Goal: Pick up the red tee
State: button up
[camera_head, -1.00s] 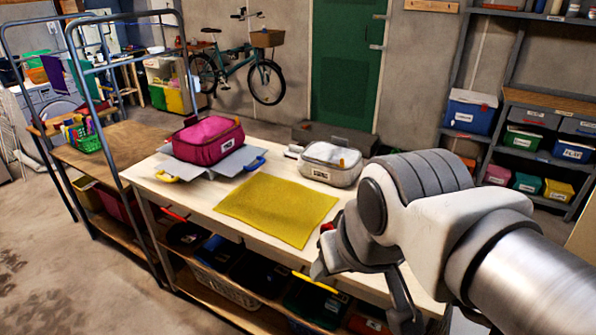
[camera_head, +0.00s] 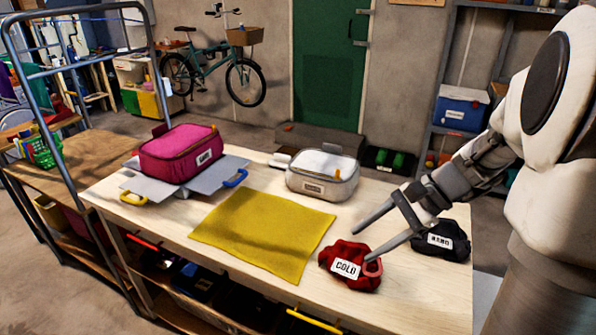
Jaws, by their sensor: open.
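The red tee (camera_head: 336,262) lies bunched up on the tabletop near its front right, with a white label reading "COLD" on it. My gripper (camera_head: 360,245) comes in from the right with its two long grey fingers spread open. One fingertip shows just beyond the tee and the other over its right side. The jaws hold nothing. I cannot tell whether the near finger touches the cloth.
A black labelled bundle (camera_head: 455,240) lies right of the tee. A yellow cloth (camera_head: 262,235) lies flat to its left. A white pouch (camera_head: 322,175) and a magenta bag (camera_head: 180,152) on a grey folding board (camera_head: 215,182) stand farther back on the wooden table (camera_head: 400,300).

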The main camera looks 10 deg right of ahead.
aim_at(360, 245)
jog(key=w+d+f+m+t+y+b, duration=0.1)
jog(key=d+f+m+t+y, duration=0.15)
jog(key=d+f+m, duration=0.4)
jog(key=w+d+f+m+t+y+b, duration=0.1)
jog(key=w+d+m+t, duration=0.2)
jog(key=d, duration=0.6)
jog(key=shift+m+t+h, duration=0.25)
jog(key=shift+m, duration=0.3)
jog(key=x, duration=0.7)
jog(key=s+x, duration=0.1)
jog(key=x, duration=0.3)
jog(key=shift+w+a+f, duration=0.1)
jog(key=shift+a+f, duration=0.1)
jog(key=shift+a, duration=0.25)
jog(key=shift+f+b+x, duration=0.1)
jog(key=shift+b+x, duration=0.15)
jog(key=shift+x, duration=1.1)
jog(key=shift+f+b+x, duration=0.15)
jog(key=shift+b+x, duration=0.1)
jog(key=shift+x, duration=1.05)
jog(key=shift+d, duration=0.15)
grip_shut()
